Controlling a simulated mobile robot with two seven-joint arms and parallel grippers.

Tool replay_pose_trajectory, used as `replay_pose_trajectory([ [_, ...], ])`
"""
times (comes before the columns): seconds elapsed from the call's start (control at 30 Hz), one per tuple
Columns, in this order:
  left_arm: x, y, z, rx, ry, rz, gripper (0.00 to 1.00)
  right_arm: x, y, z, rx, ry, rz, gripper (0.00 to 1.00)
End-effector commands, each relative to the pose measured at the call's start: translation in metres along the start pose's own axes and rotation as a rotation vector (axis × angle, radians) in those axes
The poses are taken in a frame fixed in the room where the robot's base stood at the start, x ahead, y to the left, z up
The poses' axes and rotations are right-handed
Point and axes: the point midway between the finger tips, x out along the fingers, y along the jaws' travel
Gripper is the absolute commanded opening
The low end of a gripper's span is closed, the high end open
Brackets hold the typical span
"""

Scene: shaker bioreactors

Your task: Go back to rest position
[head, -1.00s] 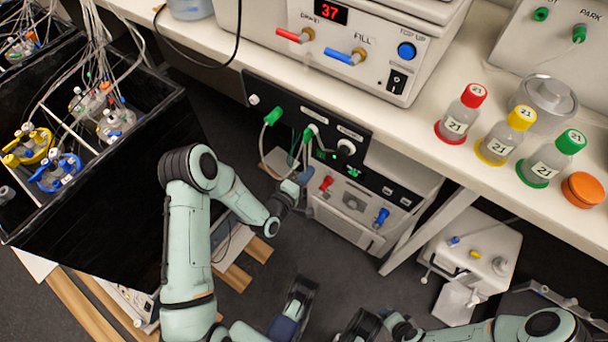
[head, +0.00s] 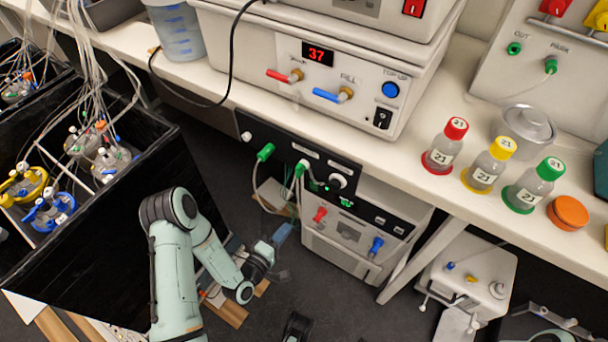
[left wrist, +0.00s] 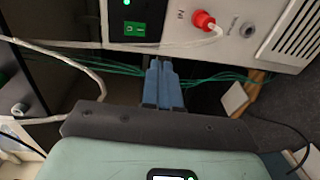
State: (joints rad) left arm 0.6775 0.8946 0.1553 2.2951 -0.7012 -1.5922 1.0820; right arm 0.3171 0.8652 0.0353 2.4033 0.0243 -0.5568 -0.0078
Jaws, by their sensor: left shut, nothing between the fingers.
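My left gripper (head: 283,234) is in the middle of the head view, above the floor, in front of the control unit under the bench. In the left wrist view its two blue fingers (left wrist: 162,84) lie together, shut with nothing between them. The fingers point toward the lower front of a unit with a green switch and a red plug, with green tubes running behind them. I cannot tell from these views whether the fingertips touch a tube. My right gripper is not in view; a bit of my right arm shows at the lower right edge.
A black-walled box (head: 95,235) with capped vessels stands left of my left arm. The bench (head: 395,160) carries a heater unit reading 37 (head: 335,85), red-, yellow- and green-capped bottles (head: 487,165) and an orange lid (head: 568,212). A white device (head: 470,275) sits below.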

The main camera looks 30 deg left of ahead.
Motion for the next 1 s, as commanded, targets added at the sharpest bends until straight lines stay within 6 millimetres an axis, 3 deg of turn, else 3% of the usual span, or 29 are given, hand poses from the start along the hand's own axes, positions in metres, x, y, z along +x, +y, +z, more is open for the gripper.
replay_pose_trajectory([
  [0.27,0.001,-0.010,0.006,0.046,-0.011,-0.054,0.00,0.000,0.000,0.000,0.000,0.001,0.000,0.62],
  [0.37,-0.001,-0.038,0.020,0.178,-0.053,-0.208,0.00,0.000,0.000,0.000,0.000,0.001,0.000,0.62],
  [0.43,-0.009,-0.067,0.036,0.313,-0.121,-0.371,0.00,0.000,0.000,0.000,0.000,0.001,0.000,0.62],
  [0.6,-0.059,-0.130,0.073,0.621,-0.405,-0.756,0.00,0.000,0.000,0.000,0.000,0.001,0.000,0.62],
  [0.73,-0.111,-0.154,0.100,0.761,-0.684,-0.960,0.00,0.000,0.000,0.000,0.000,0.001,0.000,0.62],
  [0.8,-0.137,-0.149,0.112,0.791,-0.810,-1.023,0.00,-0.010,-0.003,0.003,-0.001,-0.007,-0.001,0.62],
  [1.0,-0.170,-0.085,0.124,0.749,-0.875,-1.053,0.00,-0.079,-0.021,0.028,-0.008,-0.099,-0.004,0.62],
])
